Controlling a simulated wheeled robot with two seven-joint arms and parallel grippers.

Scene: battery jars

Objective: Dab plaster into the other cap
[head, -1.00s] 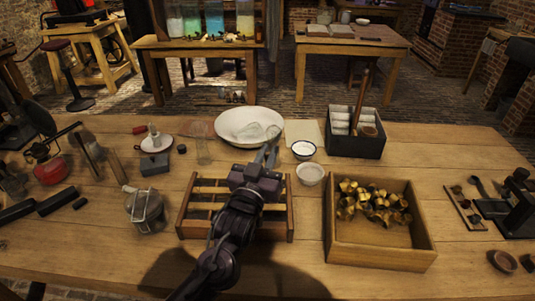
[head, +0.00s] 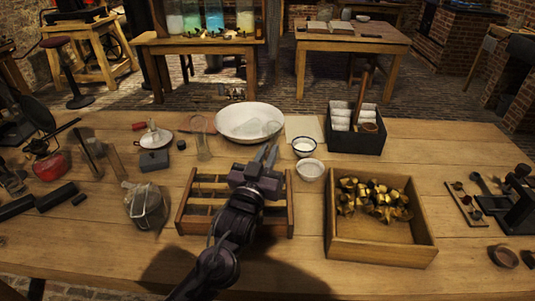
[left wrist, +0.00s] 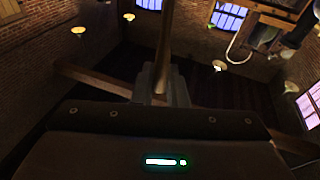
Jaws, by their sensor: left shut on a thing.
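My left gripper (head: 267,156) is over the far side of a slatted wooden rack (head: 184,205), fingers pointing to the back of the bench. It is shut on a slim tan rod (left wrist: 164,40), which stands up between the fingers in the left wrist view; I cannot tell in the head view what its far end is. Several brass caps (head: 375,197) lie heaped in an open wooden tray (head: 383,253) to the right of the rack. A small bowl of white stuff, perhaps plaster (head: 311,169), stands just right of the gripper. My arm hides part of the rack. My right gripper is out of view.
A wide white basin (head: 230,121) and a dark-rimmed cup (head: 304,147) stand behind the gripper. A black box (head: 355,145) of white rolls stands at the back right. A wire-handled jar (head: 146,205) is left of the rack. The bench front is mostly clear.

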